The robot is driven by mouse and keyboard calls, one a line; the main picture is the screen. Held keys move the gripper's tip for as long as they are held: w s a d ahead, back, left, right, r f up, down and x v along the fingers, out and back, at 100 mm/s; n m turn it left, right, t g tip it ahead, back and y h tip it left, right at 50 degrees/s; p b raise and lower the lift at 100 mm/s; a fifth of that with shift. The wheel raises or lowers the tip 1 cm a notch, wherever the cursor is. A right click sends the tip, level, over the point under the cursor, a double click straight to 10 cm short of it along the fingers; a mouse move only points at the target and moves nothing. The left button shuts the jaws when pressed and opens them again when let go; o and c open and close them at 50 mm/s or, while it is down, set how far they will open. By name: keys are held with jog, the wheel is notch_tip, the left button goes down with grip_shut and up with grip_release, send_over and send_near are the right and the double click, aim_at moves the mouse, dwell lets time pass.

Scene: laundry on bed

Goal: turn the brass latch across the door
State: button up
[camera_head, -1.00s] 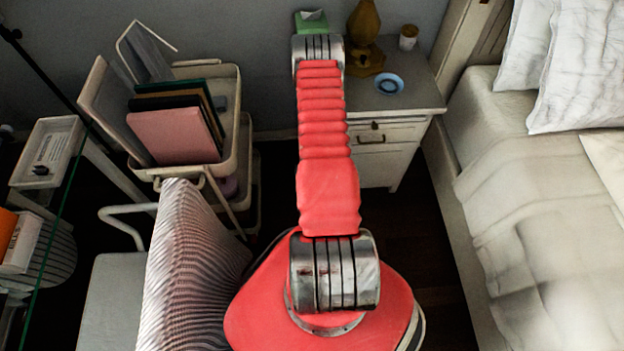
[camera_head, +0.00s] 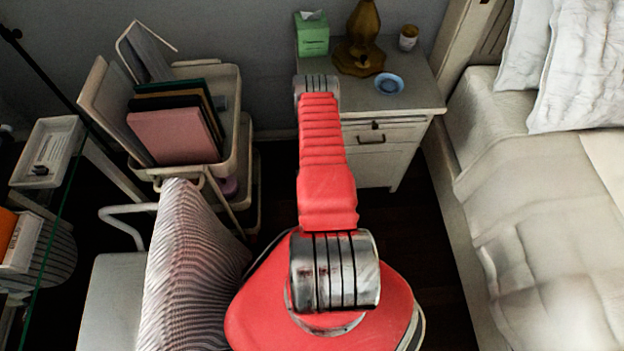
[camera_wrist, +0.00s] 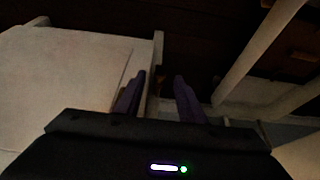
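The white nightstand (camera_head: 410,160) stands against the wall with a drawer above a door (camera_head: 383,168). A small dark latch-like piece (camera_head: 375,125) sits on its front, just above a dark curved handle (camera_head: 371,140); its brass colour and exact turn are too small to tell. My arm reaches toward the nightstand's left side, and my gripper is hidden in the head view. In the wrist view my gripper (camera_wrist: 160,76) has its two dark fingers apart with nothing between them. A pale panel (camera_wrist: 70,75) lies left of and behind the fingers; the latch cannot be made out there.
On the nightstand are a green tissue box (camera_head: 312,36), a brass-coloured lamp base (camera_head: 360,45), a blue dish (camera_head: 389,83) and a small jar (camera_head: 408,38). The bed (camera_head: 540,190) is close on the right. A cart (camera_head: 235,120) with folders and a striped chair cushion (camera_head: 185,270) are left.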

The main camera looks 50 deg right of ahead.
jog(key=shift+x, duration=0.95)
jog(key=shift+c, duration=0.2)
